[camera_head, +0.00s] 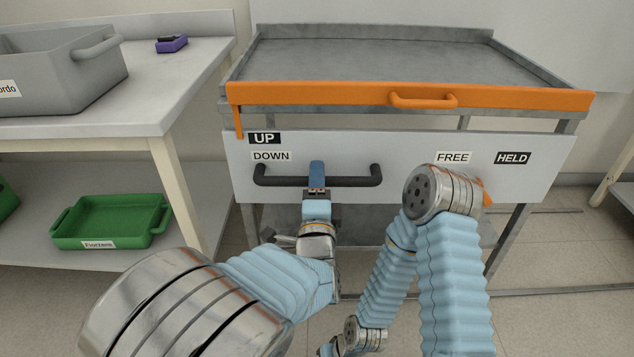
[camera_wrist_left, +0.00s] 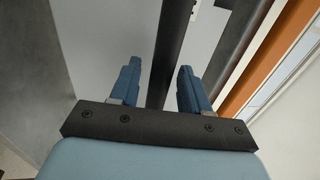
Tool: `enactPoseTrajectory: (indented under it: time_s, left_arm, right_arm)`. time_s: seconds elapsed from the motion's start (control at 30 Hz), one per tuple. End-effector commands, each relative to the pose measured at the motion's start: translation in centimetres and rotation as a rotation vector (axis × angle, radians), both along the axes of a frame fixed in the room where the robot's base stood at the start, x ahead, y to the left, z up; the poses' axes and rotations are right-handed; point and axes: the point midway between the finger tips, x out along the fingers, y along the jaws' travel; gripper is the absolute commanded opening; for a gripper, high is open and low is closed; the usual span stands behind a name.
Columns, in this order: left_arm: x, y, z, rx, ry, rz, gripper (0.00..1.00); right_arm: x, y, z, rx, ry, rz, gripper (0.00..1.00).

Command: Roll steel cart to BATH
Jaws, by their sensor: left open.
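The steel cart (camera_head: 400,62) stands ahead in the head view, with a grey tray top and an orange front rail (camera_head: 330,94). Its pale front panel (camera_head: 400,150) has UP and DOWN labels at left, FREE and HELD at right. A black bar handle (camera_head: 345,181) crosses the panel and also shows in the wrist view (camera_wrist_left: 172,45). My left gripper (camera_head: 317,168) is open at the handle; in the wrist view the bar passes between its fingers (camera_wrist_left: 158,88). My right arm's elbow hides part of the panel below FREE. I see no BATH label.
A table (camera_head: 165,100) at left holds a grey bin (camera_head: 70,75) and a purple item (camera_head: 171,45). A green tray (camera_head: 110,222) sits on its lower shelf. An orange handle (camera_head: 424,100) juts from the cart rail. Floor shows at right, beside another bench's leg (camera_head: 615,170).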

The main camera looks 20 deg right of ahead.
Motion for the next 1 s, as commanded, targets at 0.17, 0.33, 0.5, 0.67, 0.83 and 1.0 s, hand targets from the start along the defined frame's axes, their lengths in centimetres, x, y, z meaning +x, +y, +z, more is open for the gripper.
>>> enactPoseTrajectory:
  time_s: [0.17, 0.33, 0.5, 0.67, 0.83, 1.0]
  left_arm:
    - [0.11, -0.03, 0.02, 0.0, 0.0, 0.0, 0.46]
    - [0.08, -0.03, 0.01, 0.0, 0.0, 0.0, 0.32]
    - [0.07, -0.03, 0.01, 0.0, 0.0, 0.0, 0.06]
    - [0.06, -0.04, 0.0, 0.0, 0.001, 0.0, 0.0]
    - [0.04, -0.08, 0.0, 0.0, 0.001, -0.001, 0.0]
    - [-0.14, -0.61, 0.07, 0.001, 0.001, -0.003, 0.0]
  right_arm:
    - [0.0, 0.0, 0.0, 0.0, 0.0, 0.0, 0.0]
    - [0.0, 0.0, 0.0, 0.0, 0.0, 0.0, 0.0]
    - [0.0, 0.0, 0.0, 0.0, 0.0, 0.0, 0.0]
    - [0.0, 0.0, 0.0, 0.0, 0.0, 0.0, 0.0]
    - [-0.01, 0.0, 0.03, 0.0, 0.0, 0.0, 0.0]
    - [-0.01, 0.01, 0.32, 0.0, 0.001, 0.0, 0.0]
